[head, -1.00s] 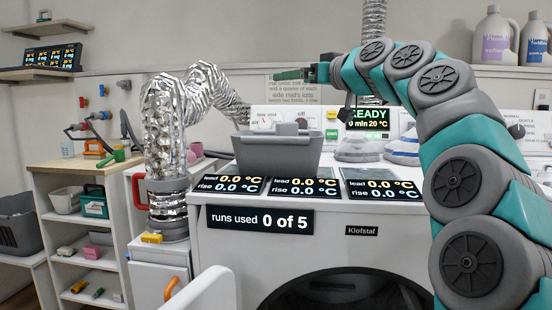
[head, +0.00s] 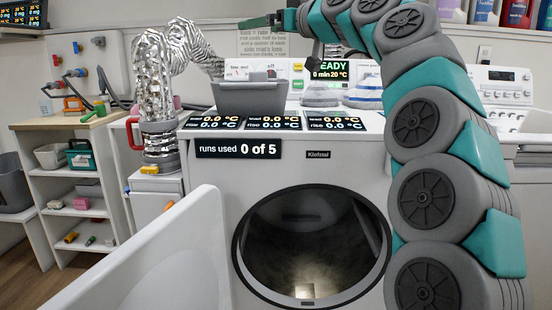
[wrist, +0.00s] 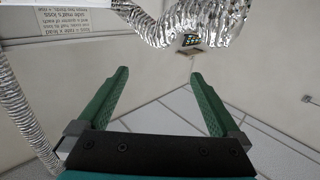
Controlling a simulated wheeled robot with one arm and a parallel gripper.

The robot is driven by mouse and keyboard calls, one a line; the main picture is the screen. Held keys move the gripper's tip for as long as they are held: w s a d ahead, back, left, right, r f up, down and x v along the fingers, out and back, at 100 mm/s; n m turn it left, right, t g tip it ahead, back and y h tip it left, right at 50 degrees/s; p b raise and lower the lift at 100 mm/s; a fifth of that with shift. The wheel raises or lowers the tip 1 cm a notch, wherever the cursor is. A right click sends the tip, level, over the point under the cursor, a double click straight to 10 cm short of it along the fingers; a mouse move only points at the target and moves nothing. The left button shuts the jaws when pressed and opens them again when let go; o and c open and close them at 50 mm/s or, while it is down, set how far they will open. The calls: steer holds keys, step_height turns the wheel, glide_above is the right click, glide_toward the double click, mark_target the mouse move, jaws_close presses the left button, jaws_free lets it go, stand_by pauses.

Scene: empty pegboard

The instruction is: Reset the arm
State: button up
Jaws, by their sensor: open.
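My arm rises on the right of the head view and bends over to the left at the top. My gripper (head: 262,20) is at its end, near the top edge, high above a grey tub (head: 252,97) on the machine. In the wrist view my gripper (wrist: 159,74) has its two green fingers spread wide apart. Nothing is between them; the wall and tiled ceiling show behind.
A white front-loading machine (head: 212,210) with a round dark opening stands ahead. A white panel (head: 165,255) fills the lower left. Shelves (head: 45,165) stand far left.

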steer(key=s+f+m+g+h, duration=0.1)
steer(key=s+f+g+h, duration=0.15)
steer(key=s+f, duration=0.55)
steer(key=s+f+m+g+h, duration=0.1)
steer(key=s+f+g, duration=0.25)
steer(key=f, duration=0.85)
steer(key=s+f+g+h, duration=0.2)
steer(key=s+f, duration=0.4)
steer(key=f, duration=0.4)
steer(key=s+d+f+m+g+h, duration=0.2)
steer(key=s+d+f, duration=0.3)
steer(key=s+f, duration=0.4)
steer(key=s+d+f+m+g+h, duration=0.2)
steer(key=s+d+f, duration=0.4)
steer(key=s+f, duration=0.3)
steer(key=s+d+f+m+g+h, duration=0.2)
steer(key=s+d+f, duration=0.4)
steer(key=s+f, duration=0.3)
steer(key=s+g, duration=0.1)
steer(key=s, duration=0.3)
steer(key=shift+s+d, duration=0.2)
steer(key=shift+s, duration=0.05)
steer(key=shift+r+h, duration=0.1)
steer(key=shift+h, duration=0.15)
